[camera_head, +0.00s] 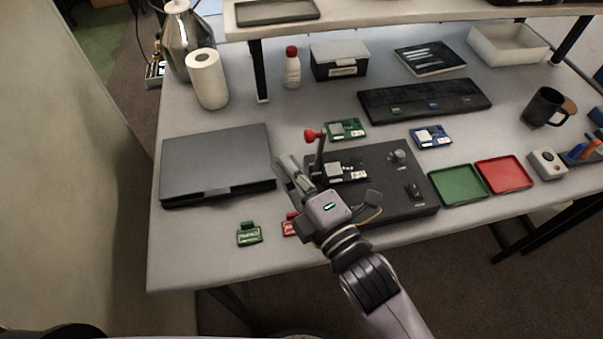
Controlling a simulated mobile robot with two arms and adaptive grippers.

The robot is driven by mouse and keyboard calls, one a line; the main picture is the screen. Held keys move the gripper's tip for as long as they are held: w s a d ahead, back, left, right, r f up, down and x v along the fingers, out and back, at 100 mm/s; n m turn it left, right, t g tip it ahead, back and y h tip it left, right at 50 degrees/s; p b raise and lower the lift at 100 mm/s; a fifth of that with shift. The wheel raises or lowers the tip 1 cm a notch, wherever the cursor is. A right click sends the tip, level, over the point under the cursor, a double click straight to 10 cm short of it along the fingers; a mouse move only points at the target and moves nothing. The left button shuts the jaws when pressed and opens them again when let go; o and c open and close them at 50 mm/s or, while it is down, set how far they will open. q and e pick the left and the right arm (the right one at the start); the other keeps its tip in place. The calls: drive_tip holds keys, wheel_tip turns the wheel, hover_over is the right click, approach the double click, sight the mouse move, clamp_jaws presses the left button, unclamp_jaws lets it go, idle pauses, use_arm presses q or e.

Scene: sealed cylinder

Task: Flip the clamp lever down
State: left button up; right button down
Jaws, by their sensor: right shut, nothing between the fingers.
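The clamp lever (319,153) stands close to upright on the black test fixture (385,204), with a red knob (310,135) at its top. A small circuit board (345,171) lies on the fixture to the right of the lever. My right gripper (282,162) is shut and empty. Its fingers point up and to the left in the picture, beside the left edge of the fixture and left of the lever. The gripper's body hides the lower left of the fixture, and I cannot tell whether the fingers touch the lever. My left gripper is not in view.
A closed laptop (217,163) lies left of the gripper. Small green (249,234) and red (290,225) boards lie at the front. Green (459,185) and red (504,174) trays sit to the right. A raised shelf (380,15) crosses the back.

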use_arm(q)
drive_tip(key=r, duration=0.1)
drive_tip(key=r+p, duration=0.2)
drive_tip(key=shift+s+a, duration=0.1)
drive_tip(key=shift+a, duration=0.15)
use_arm(e)
drive_tip(key=w, duration=0.2)
drive_tip(key=w+d, duration=0.1)
drive_tip(key=w, duration=0.1)
drive_tip(key=shift+w+d+f, duration=0.15)
drive_tip(key=shift+w, duration=0.25)
drive_tip(key=shift+d, duration=0.1)
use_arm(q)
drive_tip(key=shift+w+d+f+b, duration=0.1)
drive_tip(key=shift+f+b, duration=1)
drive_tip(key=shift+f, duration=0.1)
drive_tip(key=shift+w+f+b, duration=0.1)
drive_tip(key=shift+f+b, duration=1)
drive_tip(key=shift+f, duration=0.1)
use_arm(e)
drive_tip(key=w+d+f+m+t, duration=0.1)
drive_tip(key=d+m+t, duration=0.1)
drive_tip(key=d+m, duration=0.4)
drive_tip(key=w+d+f+m+t+h, duration=0.1)
drive_tip(key=w+d+m+t, duration=0.1)
drive_tip(key=d+m, duration=0.5)
drive_tip(key=shift+w+f, duration=0.25)
drive_tip(key=shift+f, duration=0.15)
